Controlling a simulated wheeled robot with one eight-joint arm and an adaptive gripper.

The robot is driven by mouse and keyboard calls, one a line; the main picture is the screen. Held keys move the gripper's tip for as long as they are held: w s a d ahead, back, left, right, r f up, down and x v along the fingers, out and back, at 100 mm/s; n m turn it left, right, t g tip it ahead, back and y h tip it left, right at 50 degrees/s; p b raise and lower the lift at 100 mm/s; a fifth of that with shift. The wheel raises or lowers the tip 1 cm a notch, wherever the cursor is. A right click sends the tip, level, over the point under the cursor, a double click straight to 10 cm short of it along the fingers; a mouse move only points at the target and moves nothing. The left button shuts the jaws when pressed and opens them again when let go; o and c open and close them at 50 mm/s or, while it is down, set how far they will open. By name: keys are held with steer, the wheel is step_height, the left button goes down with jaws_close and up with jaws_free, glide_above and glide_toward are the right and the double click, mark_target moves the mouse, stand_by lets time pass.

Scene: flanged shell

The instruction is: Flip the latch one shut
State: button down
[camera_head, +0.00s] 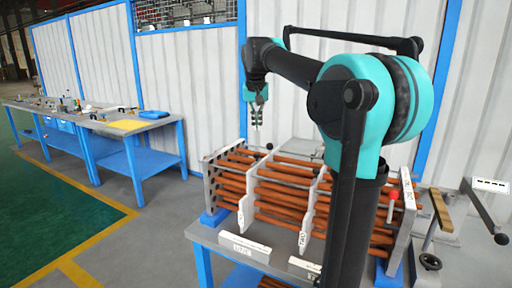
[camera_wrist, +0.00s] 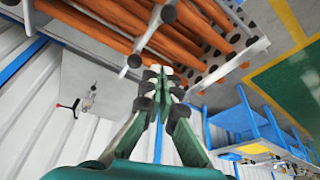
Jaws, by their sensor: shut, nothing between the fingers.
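The shell (camera_head: 285,190) is an open frame of copper-coloured tubes with pale upright plates, on a grey bench. In the head view my gripper (camera_head: 257,124) points down above its back left part, apart from the tubes. The fingertips are together and empty, and they also show in the wrist view (camera_wrist: 158,75). A small black knob (camera_head: 270,146) shows at the shell's back edge, just below and right of the fingertips. A black-ended rod (camera_wrist: 134,62) shows close left of the fingertips in the wrist view. I cannot tell which part is latch one or its position.
A red-handled part (camera_head: 393,198) stands at the shell's right end, partly beside my arm. A long lever (camera_head: 484,208) and a handwheel (camera_head: 430,262) are further right. A white panelled wall (camera_head: 190,85) stands close behind. Blue-legged workbenches (camera_head: 150,160) are at the left.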

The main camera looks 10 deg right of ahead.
mark_target(256, 159)
stand_by(0.3)
step_height(256, 159, down, 10)
steer(key=shift+s+r, duration=0.25)
steer(key=shift+s, duration=0.15)
stand_by(0.4)
steer(key=shift+a, duration=0.15)
steer(key=shift+s+a, duration=0.45)
steer(key=shift+s, duration=0.25)
steer(key=shift+s+a, duration=0.45)
steer(key=shift+s, duration=0.2)
